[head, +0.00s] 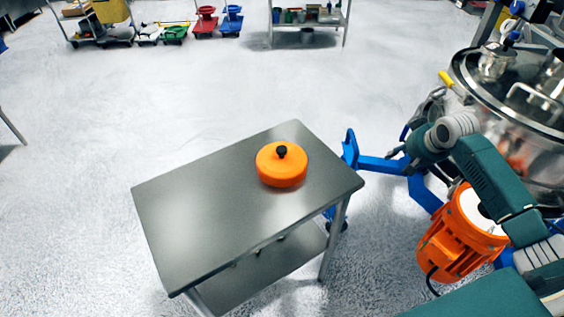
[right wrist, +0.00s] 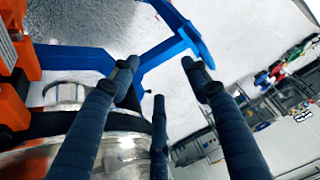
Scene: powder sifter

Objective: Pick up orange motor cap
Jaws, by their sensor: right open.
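The orange motor cap (head: 282,165) is a round orange lid with a black knob on top. It sits upright on the steel table (head: 200,215), near its back right part. My right gripper (head: 398,160) is to the right of the table, beside the sifter, apart from the cap. In the right wrist view its fingers (right wrist: 160,80) are spread with nothing between them; the cap does not show there. My left gripper is not in view.
The orange motor (head: 460,240) with a pale open top stands on the right, under my right arm. The steel sifter (head: 525,110) is at the upper right on a blue frame (head: 385,165). Carts and mop buckets (head: 205,20) stand far back.

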